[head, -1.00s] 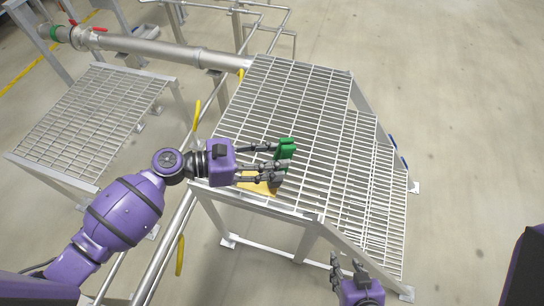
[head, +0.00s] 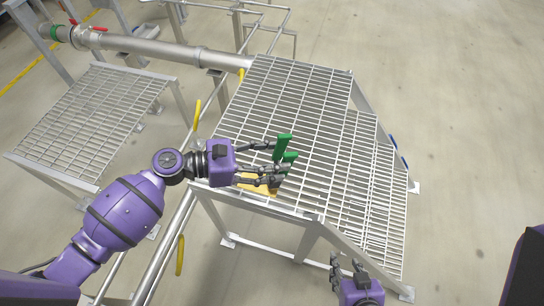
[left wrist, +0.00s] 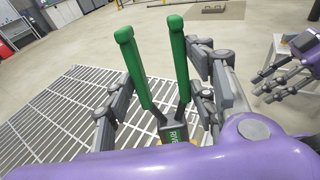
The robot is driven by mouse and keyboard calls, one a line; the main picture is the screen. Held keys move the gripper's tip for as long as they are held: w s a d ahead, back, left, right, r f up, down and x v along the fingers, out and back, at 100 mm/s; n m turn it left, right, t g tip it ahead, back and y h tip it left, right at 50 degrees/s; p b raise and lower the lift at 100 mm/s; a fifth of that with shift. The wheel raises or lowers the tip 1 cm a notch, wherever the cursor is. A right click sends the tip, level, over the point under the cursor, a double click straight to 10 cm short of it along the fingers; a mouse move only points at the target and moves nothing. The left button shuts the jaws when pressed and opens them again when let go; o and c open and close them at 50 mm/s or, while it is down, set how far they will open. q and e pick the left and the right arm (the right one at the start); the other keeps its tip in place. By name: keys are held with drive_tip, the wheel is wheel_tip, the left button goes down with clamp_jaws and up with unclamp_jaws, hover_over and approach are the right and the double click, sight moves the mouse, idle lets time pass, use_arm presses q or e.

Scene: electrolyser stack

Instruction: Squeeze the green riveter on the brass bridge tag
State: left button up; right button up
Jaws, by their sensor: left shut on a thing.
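The green riveter (head: 283,147) is in my left gripper (head: 275,166), over the near left part of the grating platform. Its two green handles (left wrist: 134,64) spread in a V between my fingers in the left wrist view, joining at a dark body (left wrist: 174,131) with green lettering. My left gripper is shut on the riveter. A flat yellow-brown piece (head: 256,188) lies under the gripper, partly covered; I cannot tell whether it is the brass bridge tag. The riveter's nose is hidden. My right gripper (head: 347,266) is empty, fingers apart, beyond the platform's near edge.
The grating platform (head: 300,95) has clear room behind and right of my left gripper, with steps (head: 375,200) on its right. A lower grating stand (head: 95,115) is at the left. A thick pipe (head: 150,46) and yellow-handled rails (head: 197,115) run beside the platform.

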idle(0.4)
use_arm(q)
wheel_tip(320, 180, up, 9)
drive_tip(key=p, duration=0.4)
drive_tip(key=shift+r+p, duration=0.15)
drive_tip(key=shift+p, duration=0.15)
use_arm(e)
drive_tip(key=w+r+t, duration=0.2)
drive_tip(key=w+r, duration=0.5)
drive_tip(key=r, duration=0.1)
drive_tip(key=shift+r, duration=0.35)
drive_tip(key=shift+s+d, duration=0.1)
drive_tip(key=shift+d, duration=0.05)
